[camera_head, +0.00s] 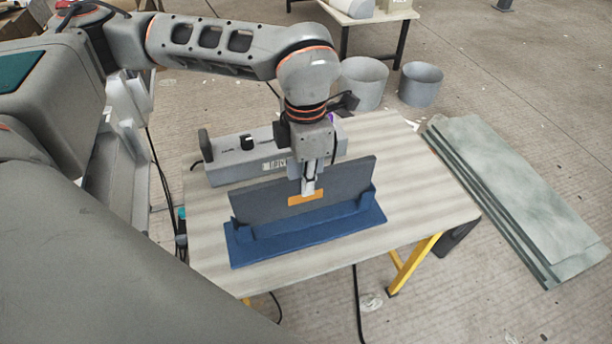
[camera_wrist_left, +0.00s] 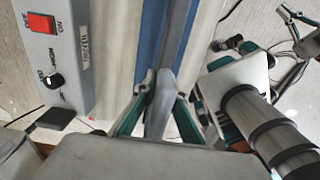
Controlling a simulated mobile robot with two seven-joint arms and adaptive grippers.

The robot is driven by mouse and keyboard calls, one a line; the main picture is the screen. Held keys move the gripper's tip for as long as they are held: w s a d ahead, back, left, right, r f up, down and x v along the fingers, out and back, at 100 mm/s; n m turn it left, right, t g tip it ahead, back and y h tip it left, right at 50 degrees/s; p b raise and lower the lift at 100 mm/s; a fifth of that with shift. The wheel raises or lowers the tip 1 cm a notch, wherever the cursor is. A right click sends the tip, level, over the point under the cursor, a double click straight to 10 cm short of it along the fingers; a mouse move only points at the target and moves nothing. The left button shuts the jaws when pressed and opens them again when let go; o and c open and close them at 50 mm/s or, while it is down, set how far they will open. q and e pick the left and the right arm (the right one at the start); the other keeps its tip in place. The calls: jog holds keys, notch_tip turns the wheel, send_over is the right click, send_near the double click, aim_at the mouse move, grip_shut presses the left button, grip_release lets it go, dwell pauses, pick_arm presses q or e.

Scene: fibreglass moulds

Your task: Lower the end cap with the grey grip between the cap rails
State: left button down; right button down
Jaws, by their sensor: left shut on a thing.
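The end cap (camera_head: 262,203) is a thin, dark grey upright plate with an orange patch (camera_head: 305,198) on its face. My left gripper (camera_head: 308,188) points down at its upper middle, and in the left wrist view the gripper (camera_wrist_left: 160,98) is shut on the cap's grey grip (camera_wrist_left: 160,108). The blue cap rails (camera_head: 300,232) form a long holder on the table, with raised ends. The cap stands along the holder, its lower edge hidden behind the front rail. I cannot tell whether it is seated.
A grey control box (camera_head: 240,155) stands just behind the cap on the pale table (camera_head: 430,190); its red switch (camera_wrist_left: 42,23) shows in the left wrist view. The table's right side is clear. Grey-green boards (camera_head: 520,190) and grey buckets (camera_head: 420,84) are on the floor.

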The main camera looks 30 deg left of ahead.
aim_at(306, 210)
pick_arm(q)
jog(key=shift+f, duration=0.5)
pick_arm(e)
jog(key=shift+s+f, duration=0.5)
jog(key=shift+s, duration=0.05)
pick_arm(q)
jog(key=shift+f, duration=0.1)
jog(key=shift+f+b, duration=0.45)
jog(key=shift+f, duration=0.25)
pick_arm(e)
jog(key=shift+w+f, duration=0.2)
jog(key=shift+w, duration=0.1)
pick_arm(q)
jog(key=shift+f, duration=0.15)
pick_arm(e)
jog(key=shift+s+f, duration=0.15)
pick_arm(q)
jog(key=shift+f, duration=0.6)
pick_arm(e)
jog(key=shift+s+f+g, duration=0.3)
jog(key=shift+s+f, duration=0.25)
jog(key=shift+s, duration=0.05)
pick_arm(q)
jog(key=c, duration=2)
grip_release()
pick_arm(e)
jog(key=shift+w, duration=0.1)
jog(key=shift+r, duration=0.1)
